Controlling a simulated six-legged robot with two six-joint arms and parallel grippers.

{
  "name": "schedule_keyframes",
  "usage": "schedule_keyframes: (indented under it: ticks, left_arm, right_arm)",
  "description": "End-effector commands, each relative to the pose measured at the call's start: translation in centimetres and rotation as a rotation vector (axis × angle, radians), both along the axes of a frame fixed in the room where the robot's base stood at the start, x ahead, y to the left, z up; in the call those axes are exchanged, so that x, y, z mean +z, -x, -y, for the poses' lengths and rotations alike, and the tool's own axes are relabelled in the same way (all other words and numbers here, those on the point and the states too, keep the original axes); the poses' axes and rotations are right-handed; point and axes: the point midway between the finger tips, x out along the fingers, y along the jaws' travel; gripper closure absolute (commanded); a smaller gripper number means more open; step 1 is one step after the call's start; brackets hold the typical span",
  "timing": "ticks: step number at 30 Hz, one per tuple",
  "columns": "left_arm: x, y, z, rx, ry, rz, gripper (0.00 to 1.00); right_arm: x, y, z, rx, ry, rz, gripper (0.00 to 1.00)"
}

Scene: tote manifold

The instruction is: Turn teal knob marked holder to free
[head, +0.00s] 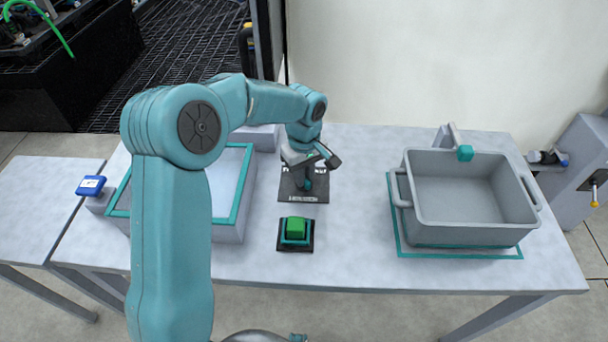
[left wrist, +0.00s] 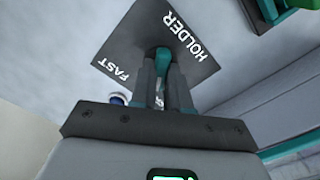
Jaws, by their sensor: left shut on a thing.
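The teal knob (left wrist: 161,54) stands on a dark square plate (left wrist: 197,66) with the white words HOLDER and FAST in the left wrist view. The fingers hide much of the knob. In the head view the plate (head: 302,197) lies near the table's middle. My left gripper (head: 307,182) comes down on it from above, and its fingers are shut on the knob. I cannot read a word FREE or see which way the knob points. My right gripper is not in view.
A green button (head: 296,228) on a dark base sits just in front of the plate. A grey tote (head: 470,230) stands on the right within a teal outline, with a teal-tipped arm (head: 464,153) at its back rim. A teal-edged box (head: 238,190) lies left.

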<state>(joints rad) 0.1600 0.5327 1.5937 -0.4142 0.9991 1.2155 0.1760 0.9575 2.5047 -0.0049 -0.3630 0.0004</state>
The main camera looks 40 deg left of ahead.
Motion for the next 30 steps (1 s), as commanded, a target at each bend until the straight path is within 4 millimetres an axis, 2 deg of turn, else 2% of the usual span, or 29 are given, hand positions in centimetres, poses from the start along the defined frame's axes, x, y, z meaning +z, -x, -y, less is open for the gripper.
schedule_keyframes:
  ticks: [16, 17, 19, 27, 30]
  left_arm:
    - [0.2, -0.08, -0.02, 0.028, 0.0, 0.004, 1.0]
    - [0.2, -0.08, -0.02, 0.028, 0.0, 0.004, 0.81]
    - [0.19, -0.08, -0.02, 0.027, 0.0, 0.004, 0.58]
    - [0.11, -0.04, 0.0, 0.025, 0.0, 0.002, 0.58]
    - [0.64, -0.08, -0.02, 0.025, -0.001, 0.004, 0.58]
  right_arm:
    - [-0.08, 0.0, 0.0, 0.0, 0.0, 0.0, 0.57]
    - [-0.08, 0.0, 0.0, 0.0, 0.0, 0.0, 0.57]
    - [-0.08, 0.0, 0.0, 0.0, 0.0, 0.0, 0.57]
    - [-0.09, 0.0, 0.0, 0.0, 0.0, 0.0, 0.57]
    - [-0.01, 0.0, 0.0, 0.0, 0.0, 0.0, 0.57]
